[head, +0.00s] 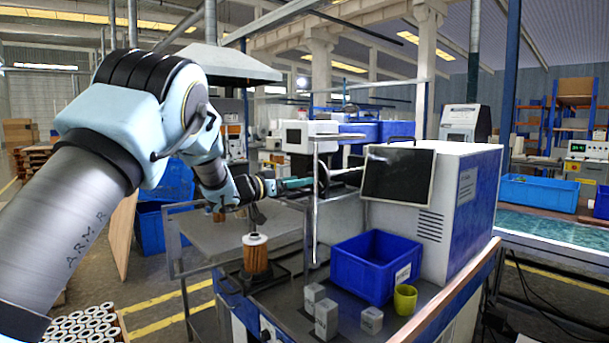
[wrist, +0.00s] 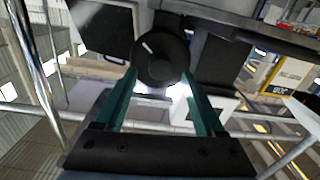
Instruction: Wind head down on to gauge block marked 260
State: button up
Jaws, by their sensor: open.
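My gripper (head: 297,183) reaches in from the left with its teal fingers open beside the upright chrome post (head: 315,225). In the wrist view, the open fingers (wrist: 160,80) point at a round black knob or wheel hub (wrist: 160,45) with a white mark; I cannot tell whether they touch it. Three grey gauge blocks, a small one (head: 314,294), a taller one (head: 326,318) and another (head: 372,320), stand on the bench front; their markings are unreadable. An orange pleated filter cartridge (head: 256,258) stands upright on a dark base, below a dark head part (head: 256,216) partly hidden by my arm.
Metal rails (head: 240,206) surround the left side. Several white-ended cartridges (head: 85,328) lie at lower left.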

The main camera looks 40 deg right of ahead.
jog(key=shift+d+p, duration=0.4)
jog(key=shift+d, duration=1.15)
grip_shut()
